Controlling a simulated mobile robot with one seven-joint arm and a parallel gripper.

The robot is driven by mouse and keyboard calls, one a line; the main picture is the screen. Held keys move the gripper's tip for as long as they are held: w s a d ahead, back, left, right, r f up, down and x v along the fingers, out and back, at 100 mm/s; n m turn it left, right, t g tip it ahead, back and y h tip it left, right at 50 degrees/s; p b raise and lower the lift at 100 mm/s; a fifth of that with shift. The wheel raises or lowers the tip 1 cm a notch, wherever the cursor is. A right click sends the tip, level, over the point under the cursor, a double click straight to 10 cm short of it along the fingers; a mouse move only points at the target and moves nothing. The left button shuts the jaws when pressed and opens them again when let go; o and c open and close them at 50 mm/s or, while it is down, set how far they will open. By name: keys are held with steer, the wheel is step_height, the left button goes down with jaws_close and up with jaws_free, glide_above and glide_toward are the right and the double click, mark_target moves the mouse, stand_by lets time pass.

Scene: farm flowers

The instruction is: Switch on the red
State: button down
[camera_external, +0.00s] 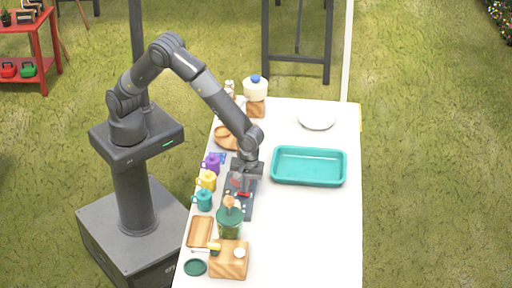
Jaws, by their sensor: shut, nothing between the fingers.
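A dark flat panel (247,208) lies on the white table under my gripper. A small red part (243,194) shows at the panel, right at my fingertips; it is partly covered by the gripper, and I cannot tell its exact shape or whether it is on or off. My gripper (241,190) points down over the panel, shut and empty. I cannot tell whether the fingertips touch the red part.
Purple (211,163), yellow (207,180) and teal (203,200) mugs stand left of the panel. A green container (230,224) stands close in front. A teal tray (309,181) lies to the right, a white plate (317,119) behind it. The front right tabletop is clear.

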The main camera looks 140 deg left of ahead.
step_height(320, 180, up, 14)
steer(key=w+a, duration=0.1)
steer(key=shift+w+a, duration=0.3)
steer(key=shift+f, duration=0.1)
steer(key=shift+s+d, duration=0.45)
steer(key=shift+d, duration=0.05)
steer(key=f, duration=0.4)
steer(key=s+d+f, duration=0.1)
steer(key=f, duration=0.8)
steer(key=shift+s+d+f, duration=0.25)
steer(key=shift+s+f, duration=0.05)
steer(key=shift+f, duration=0.1)
